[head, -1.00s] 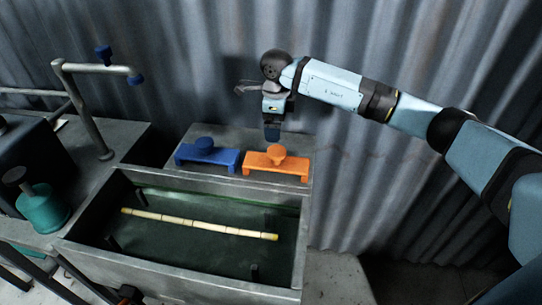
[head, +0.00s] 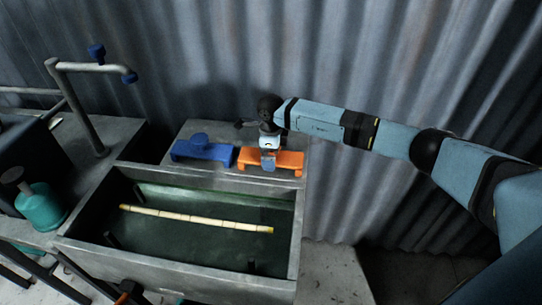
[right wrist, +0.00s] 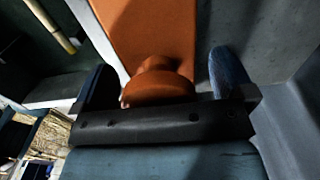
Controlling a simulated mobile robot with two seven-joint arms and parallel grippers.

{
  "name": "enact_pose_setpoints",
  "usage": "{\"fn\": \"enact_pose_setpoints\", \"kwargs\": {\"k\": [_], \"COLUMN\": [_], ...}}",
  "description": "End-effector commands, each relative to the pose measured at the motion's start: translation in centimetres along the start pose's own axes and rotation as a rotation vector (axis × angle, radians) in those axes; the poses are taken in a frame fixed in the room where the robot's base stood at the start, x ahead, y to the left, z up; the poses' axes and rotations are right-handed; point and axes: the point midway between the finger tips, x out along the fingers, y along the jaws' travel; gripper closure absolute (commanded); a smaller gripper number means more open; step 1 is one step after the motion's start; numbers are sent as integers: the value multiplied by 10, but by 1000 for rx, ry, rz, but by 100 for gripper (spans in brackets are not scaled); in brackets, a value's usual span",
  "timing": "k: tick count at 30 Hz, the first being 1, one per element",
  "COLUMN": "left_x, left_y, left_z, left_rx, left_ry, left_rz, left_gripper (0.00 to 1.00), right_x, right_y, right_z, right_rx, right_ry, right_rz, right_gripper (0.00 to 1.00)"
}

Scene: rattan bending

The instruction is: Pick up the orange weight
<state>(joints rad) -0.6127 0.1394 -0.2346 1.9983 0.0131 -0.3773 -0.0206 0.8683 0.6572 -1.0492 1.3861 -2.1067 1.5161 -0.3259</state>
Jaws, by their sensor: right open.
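The orange weight (head: 288,160) is a bar with short feet and a round knob. It stands on the grey ledge behind the tank, right of the blue weight. In the head view my right gripper (head: 268,160) is down over the weight and hides its knob. In the right wrist view the knob of the orange weight (right wrist: 158,82) lies between the two blue fingers of my right gripper (right wrist: 165,78), which are apart. I cannot tell whether a finger touches it. My left gripper is not in view.
The blue weight (head: 203,148) stands close by on the left. The grey tank (head: 190,279) in front holds dark liquid and a pale rattan pole (head: 195,218). A pipe tap (head: 85,70) and a teal container (head: 40,205) are at the left. A corrugated wall (head: 400,80) is behind.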

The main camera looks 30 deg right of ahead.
Motion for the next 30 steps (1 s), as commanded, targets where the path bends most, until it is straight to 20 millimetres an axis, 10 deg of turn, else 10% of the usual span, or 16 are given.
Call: {"fn": "enact_pose_setpoints", "kwargs": {"k": [6,16,30], "left_x": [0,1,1], "left_y": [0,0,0], "left_z": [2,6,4], "left_rx": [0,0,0], "left_ry": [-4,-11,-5], "left_rz": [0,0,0], "left_gripper": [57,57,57], "right_x": [0,0,-14], "right_y": [0,0,-1], "right_z": [0,0,2], "right_rx": [0,0,0], "right_ry": [-1,-2,-7], "right_rz": [-1,-1,-3], "right_gripper": [5,78,79]}}
